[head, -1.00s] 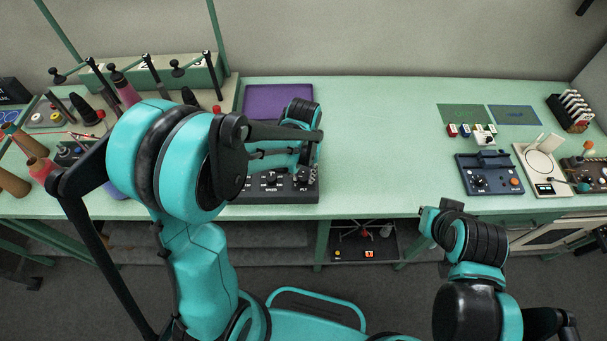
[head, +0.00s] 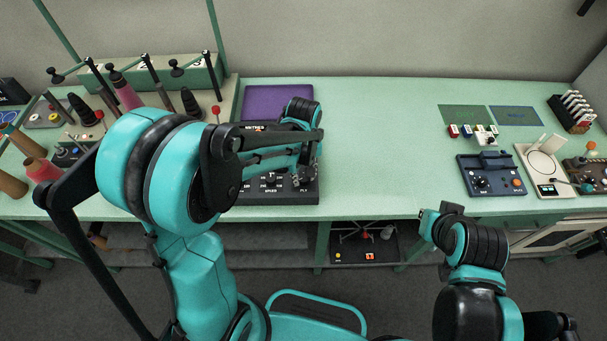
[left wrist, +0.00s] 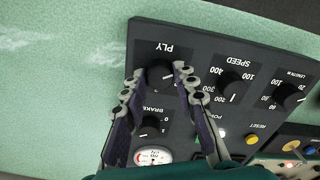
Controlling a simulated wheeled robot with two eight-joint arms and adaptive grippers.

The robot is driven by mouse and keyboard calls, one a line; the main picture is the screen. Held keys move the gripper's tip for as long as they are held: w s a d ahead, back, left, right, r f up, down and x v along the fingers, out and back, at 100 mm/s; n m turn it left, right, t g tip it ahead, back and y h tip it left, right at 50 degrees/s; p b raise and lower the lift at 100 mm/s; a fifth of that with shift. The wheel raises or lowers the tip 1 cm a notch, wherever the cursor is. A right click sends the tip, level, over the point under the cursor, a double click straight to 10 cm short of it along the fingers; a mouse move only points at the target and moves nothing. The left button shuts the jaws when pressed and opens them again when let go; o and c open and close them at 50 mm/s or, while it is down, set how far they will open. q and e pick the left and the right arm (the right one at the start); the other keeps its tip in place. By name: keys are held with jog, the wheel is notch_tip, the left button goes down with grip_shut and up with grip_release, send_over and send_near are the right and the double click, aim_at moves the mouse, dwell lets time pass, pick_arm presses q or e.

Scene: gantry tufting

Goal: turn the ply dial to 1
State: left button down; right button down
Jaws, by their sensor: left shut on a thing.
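The black control panel (head: 285,196) stands near the front edge of the table, partly hidden under my left arm. In the left wrist view, the ply dial (left wrist: 160,76) is a round black knob under the label PLY. My left gripper (left wrist: 157,82) has a finger on each side of this knob and is shut on it; it also shows over the panel's right side in the head view (head: 304,178). The fingers hide most of the dial's scale, so I cannot read its setting. My right gripper (head: 440,214) hangs in front of the table edge; its fingers are not clear.
On the panel, the speed dial (left wrist: 230,87), length dial (left wrist: 286,94) and brake dial (left wrist: 152,124) sit close to the ply dial. A purple tray (head: 275,100) lies behind. Cones of yarn (head: 128,93) stand at the left. The middle of the table is clear.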

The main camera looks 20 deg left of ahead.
dwell(0.4)
pick_arm(q)
jog(key=c, duration=1.2)
grip_release()
jog(key=shift+r, duration=0.15)
notch_tip(320, 180, up, 12)
jog(key=shift+f, duration=0.15)
jog(key=shift+s, duration=0.1)
jog(key=m+t+b, duration=0.3)
jog(key=m+t, duration=0.1)
send_near(302, 179)
jog(key=s+a+r, duration=0.3)
jog(key=s+f+m+t+b, duration=0.1)
jog(key=s+m, duration=0.1)
jog(key=s+a+f+m+t, duration=0.1)
jog(key=f+t, duration=0.1)
jog(key=shift+s+a+f+m+b, duration=0.1)
jog(key=shift+s+f+m+b, duration=0.05)
jog(key=shift+s+m+b, duration=0.25)
